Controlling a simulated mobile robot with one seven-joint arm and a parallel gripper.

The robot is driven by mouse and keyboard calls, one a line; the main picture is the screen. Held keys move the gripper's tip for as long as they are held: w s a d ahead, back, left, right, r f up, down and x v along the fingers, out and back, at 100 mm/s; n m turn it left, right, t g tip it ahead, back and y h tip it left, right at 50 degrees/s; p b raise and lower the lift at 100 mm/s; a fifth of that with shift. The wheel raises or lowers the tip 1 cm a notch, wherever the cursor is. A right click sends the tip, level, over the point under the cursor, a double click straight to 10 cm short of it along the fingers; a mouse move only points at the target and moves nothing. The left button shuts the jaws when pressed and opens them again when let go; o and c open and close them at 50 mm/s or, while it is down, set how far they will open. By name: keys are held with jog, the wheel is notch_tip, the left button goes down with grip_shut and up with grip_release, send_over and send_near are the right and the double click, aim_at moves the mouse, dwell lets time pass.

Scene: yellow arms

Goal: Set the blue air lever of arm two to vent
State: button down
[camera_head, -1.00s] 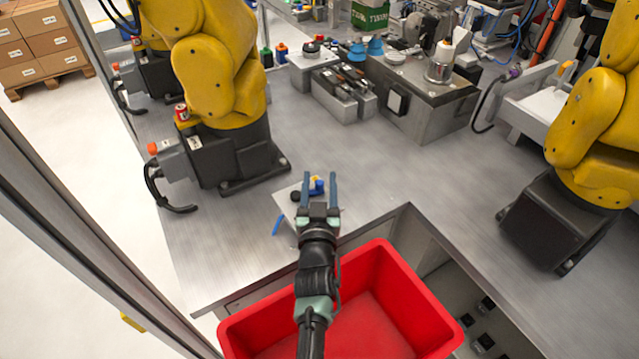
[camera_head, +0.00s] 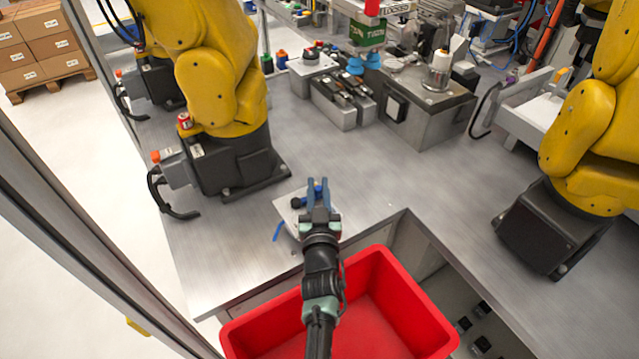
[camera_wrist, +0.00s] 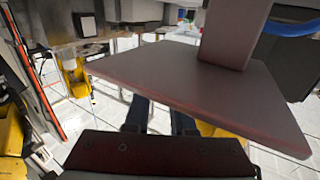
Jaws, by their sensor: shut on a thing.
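A small pale plate (camera_head: 288,212) lies on the metal bench near its front edge, with a dark round knob (camera_head: 297,202) on it. My gripper (camera_head: 318,183) is over the right side of this plate, its fingers closed in on the blue air lever (camera_head: 318,189). Little of the lever shows between the fingers, so its exact setting cannot be read. In the wrist view, my dark fingers (camera_wrist: 160,118) show only in part below a large brown plate, and the lever is hidden.
A red bin (camera_head: 385,285) stands below the bench front, under my arm. Yellow robot arms stand at left (camera_head: 225,90) and right (camera_head: 590,140). A blue strip (camera_head: 278,231) lies left of the pale plate. The middle of the bench is clear.

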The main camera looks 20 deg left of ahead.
jog(key=shift+w+a+r+n+g+y+p, duration=0.25)
jog(key=shift+n+g+y+p, duration=0.2)
jog(key=shift+y+p, duration=0.3)
jog(key=shift+a+f+n+g+y, duration=0.1)
jog(key=shift+f+n+g+y, duration=0.1)
jog(key=shift+n+g+y, duration=0.45)
jog(key=shift+y, duration=0.3)
jog(key=c, duration=0.8)
grip_release()
jog(key=shift+o, duration=0.2)
